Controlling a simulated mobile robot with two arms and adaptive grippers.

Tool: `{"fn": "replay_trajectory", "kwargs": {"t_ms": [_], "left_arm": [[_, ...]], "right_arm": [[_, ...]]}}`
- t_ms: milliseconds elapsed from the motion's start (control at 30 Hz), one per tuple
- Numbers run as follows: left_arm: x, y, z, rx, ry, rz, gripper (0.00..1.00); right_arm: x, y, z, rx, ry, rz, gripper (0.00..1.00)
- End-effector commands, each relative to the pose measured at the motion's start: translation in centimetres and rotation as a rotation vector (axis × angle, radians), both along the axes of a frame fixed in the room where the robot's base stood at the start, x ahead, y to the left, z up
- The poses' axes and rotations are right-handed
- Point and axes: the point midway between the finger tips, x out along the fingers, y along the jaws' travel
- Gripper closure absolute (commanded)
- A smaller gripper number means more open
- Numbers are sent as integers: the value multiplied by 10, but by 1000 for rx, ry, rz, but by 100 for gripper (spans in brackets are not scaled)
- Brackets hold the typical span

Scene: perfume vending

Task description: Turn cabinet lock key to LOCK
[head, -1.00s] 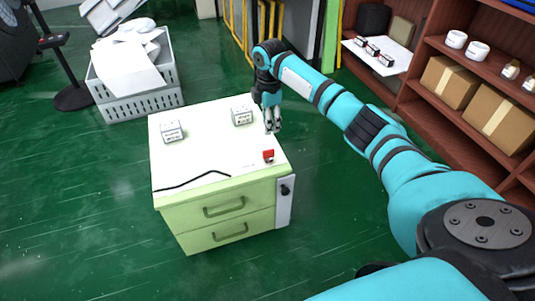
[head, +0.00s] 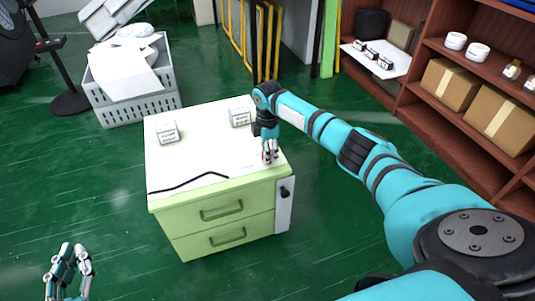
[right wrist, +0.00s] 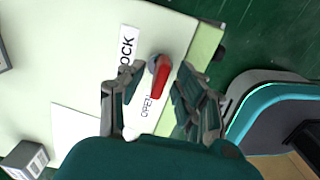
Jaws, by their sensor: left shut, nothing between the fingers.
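The red lock key (right wrist: 157,77) sits on the top of the pale green cabinet (head: 190,186), near its right front corner. In the right wrist view a LOCK label (right wrist: 127,48) is to its upper left and an OPEN label (right wrist: 149,104) just below it; the key's lower end lies towards OPEN. My right gripper (right wrist: 160,73) is open, with fingers on both sides of the key; contact cannot be told. In the head view this gripper (head: 269,156) mostly hides the key. My left gripper (head: 70,256) is shut and empty at the lower left, over the floor.
A grey crate (head: 135,105) stands behind left. Wooden shelves (head: 480,100) stand at the right. The green floor left of the cabinet is clear.

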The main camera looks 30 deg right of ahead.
Motion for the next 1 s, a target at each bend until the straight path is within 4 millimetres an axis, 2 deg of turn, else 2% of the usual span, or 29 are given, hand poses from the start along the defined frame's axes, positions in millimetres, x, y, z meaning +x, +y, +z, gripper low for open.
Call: {"fn": "replay_trajectory", "kwargs": {"t_ms": [333, 600, 933, 1000], "left_arm": [[0, -1, 5, -7, -25, -1, 100], [0, -1, 5, -7, -25, -1, 100], [0, -1, 4, -4, -13, -1, 100], [-1, 1, -5, 8, 33, 3, 100]], "right_arm": [[0, 0, -3, 0, 1, 0, 65], [0, 0, -3, 0, 1, 0, 100], [0, 0, -2, 0, 2, -6, 100], [-1, 0, -2, 0, 2, -15, 100]]}}
